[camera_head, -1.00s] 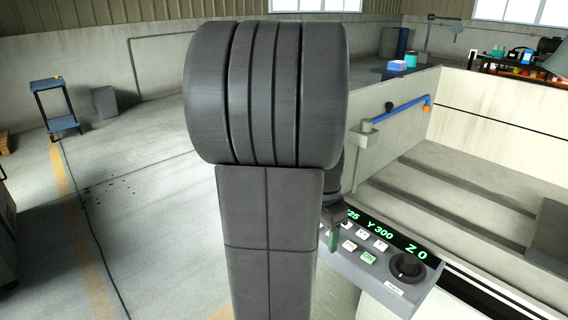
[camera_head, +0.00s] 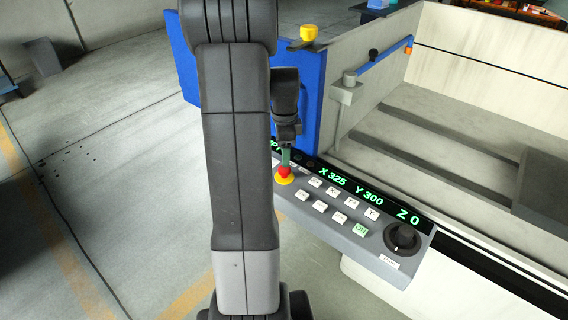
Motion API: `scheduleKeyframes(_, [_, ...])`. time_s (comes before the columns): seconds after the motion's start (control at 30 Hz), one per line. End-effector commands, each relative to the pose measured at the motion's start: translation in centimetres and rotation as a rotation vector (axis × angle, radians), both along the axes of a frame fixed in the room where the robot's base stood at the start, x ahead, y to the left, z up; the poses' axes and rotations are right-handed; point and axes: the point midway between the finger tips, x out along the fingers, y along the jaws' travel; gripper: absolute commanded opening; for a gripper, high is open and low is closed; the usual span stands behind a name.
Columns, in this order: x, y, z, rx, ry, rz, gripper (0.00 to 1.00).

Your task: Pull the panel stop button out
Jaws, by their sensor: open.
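The panel stop button (camera_head: 284,174) is a small red button on a yellow ring, at the left part of the grey control panel (camera_head: 340,236). My gripper (camera_head: 285,161) is pointing down right at the button, with a green finger over its upper side. My gripper is open. The frame does not show clearly whether the fingers touch the button. My arm hides the panel's left end.
The panel has white keys, a green ON key (camera_head: 360,230), a black knob (camera_head: 402,239) and a green readout (camera_head: 362,193). Behind stands a blue panel (camera_head: 310,100) with a yellow piece (camera_head: 302,38) on top. A blue pipe (camera_head: 385,60) crosses the tank wall.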

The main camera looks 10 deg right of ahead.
Motion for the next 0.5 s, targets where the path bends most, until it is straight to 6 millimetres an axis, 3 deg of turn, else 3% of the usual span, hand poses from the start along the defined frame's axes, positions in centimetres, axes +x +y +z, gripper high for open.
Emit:
scheduleKeyframes(0.2, [-0.1,0.0,-3.9,0.000,0.004,0.001,0.57])
scheduleKeyframes(0.5, [0.0,0.0,-5.7,0.000,0.000,0.001,0.57])
